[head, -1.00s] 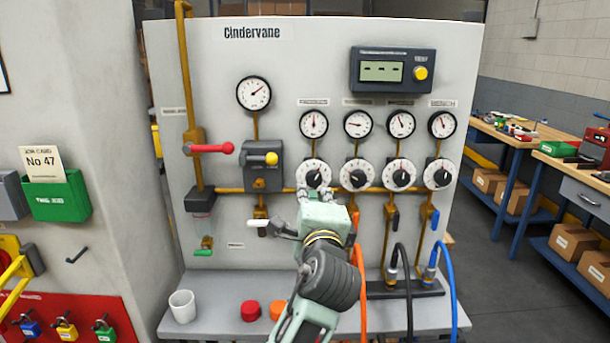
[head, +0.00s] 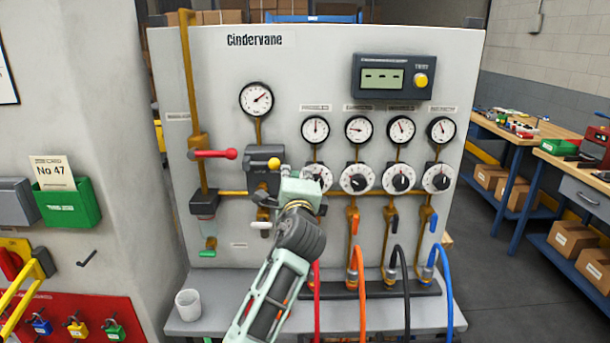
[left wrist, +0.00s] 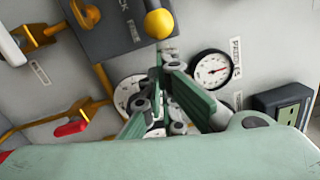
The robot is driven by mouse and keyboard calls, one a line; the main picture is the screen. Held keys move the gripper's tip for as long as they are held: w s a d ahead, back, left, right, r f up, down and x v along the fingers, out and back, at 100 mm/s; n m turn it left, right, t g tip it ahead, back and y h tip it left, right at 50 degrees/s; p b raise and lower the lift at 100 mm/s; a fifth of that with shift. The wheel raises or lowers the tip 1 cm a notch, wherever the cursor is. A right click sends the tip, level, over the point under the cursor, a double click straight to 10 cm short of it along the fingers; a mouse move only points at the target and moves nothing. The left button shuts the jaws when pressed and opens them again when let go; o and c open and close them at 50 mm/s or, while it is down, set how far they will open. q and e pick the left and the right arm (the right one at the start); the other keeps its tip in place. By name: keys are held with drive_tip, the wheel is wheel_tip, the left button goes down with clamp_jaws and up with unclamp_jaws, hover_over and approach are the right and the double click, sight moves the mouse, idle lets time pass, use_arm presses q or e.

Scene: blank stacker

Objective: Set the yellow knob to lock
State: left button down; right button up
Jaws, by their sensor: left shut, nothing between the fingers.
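The yellow knob (head: 273,163) is a small ball on the front of a dark grey box (head: 256,156) on the Cindervane panel. In the left wrist view the yellow knob (left wrist: 159,23) is at the top, beside lettering on the box that is only partly readable, ending in "CK". My left gripper (head: 285,173) is shut and empty, just below and right of the knob in the head view. In the left wrist view its fingertips (left wrist: 168,52) are close under the knob; I cannot tell whether they touch it. My right gripper is not in view.
A red-handled lever (head: 214,154) is left of the box, and a white-handled valve (head: 262,225) is below it. Gauges and white dials (head: 357,178) stand to the right. A display (head: 383,79) with a yellow button is above. A white cup (head: 188,304) stands on the ledge.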

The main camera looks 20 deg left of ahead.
sight(277, 176)
use_arm(q)
drive_tip(key=shift+w, duration=0.1)
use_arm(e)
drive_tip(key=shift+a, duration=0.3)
use_arm(q)
drive_tip(key=a+p, duration=0.1)
drive_tip(key=a, duration=0.1)
drive_tip(key=s+a+p, duration=0.1)
drive_tip(key=a, duration=0.1)
drive_tip(key=shift+s+a, duration=0.15)
drive_tip(key=shift+a, duration=0.1)
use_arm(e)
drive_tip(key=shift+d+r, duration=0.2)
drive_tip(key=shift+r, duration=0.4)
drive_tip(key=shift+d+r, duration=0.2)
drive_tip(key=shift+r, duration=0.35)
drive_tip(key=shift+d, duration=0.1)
